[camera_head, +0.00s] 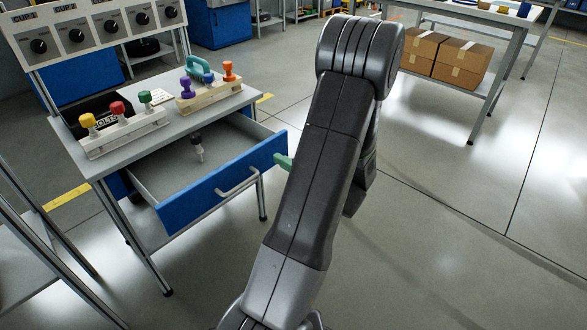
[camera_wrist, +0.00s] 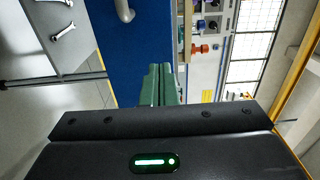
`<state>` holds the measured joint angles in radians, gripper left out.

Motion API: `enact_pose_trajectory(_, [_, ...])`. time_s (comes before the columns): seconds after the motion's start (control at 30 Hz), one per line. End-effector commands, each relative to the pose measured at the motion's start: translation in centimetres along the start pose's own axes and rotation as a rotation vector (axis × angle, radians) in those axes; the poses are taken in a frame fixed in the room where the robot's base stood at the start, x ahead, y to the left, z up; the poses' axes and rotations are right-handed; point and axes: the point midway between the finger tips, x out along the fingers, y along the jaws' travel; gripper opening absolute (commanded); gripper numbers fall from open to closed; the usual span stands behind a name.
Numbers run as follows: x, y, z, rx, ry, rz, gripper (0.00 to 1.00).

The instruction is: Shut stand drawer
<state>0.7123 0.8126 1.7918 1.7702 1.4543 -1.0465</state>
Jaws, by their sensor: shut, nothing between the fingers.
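The stand drawer (camera_head: 222,185) has a blue front with a silver bar handle (camera_head: 238,183), and it is pulled out from under the grey stand top. A dark-topped tool (camera_head: 197,147) is inside it. My gripper (camera_head: 283,161) shows as a green fingertip by the right end of the drawer front; my arm hides the rest. In the wrist view the green fingers (camera_wrist: 160,82) are shut and empty, pointing at the blue drawer front (camera_wrist: 140,40). Part of the handle (camera_wrist: 124,10) shows at the top. I cannot tell whether the fingers touch the front.
Racks with coloured knobs (camera_head: 125,130) stand on the stand top (camera_head: 180,125), below a dial panel (camera_head: 90,35). Another metal frame (camera_head: 40,240) is at lower left. A table with cardboard boxes (camera_head: 440,60) is at upper right. The floor on the right is clear.

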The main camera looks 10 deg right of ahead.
Motion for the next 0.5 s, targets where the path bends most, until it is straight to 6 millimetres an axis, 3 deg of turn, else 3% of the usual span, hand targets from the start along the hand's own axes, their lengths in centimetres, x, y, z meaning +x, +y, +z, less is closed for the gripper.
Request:
enact_pose_trajectory(0.23, [4.5,0.1,0.1,-0.001,-0.004,0.0,0.0])
enact_pose_trajectory(0.5, [6.7,0.0,0.1,0.001,-0.001,0.0,0.0])
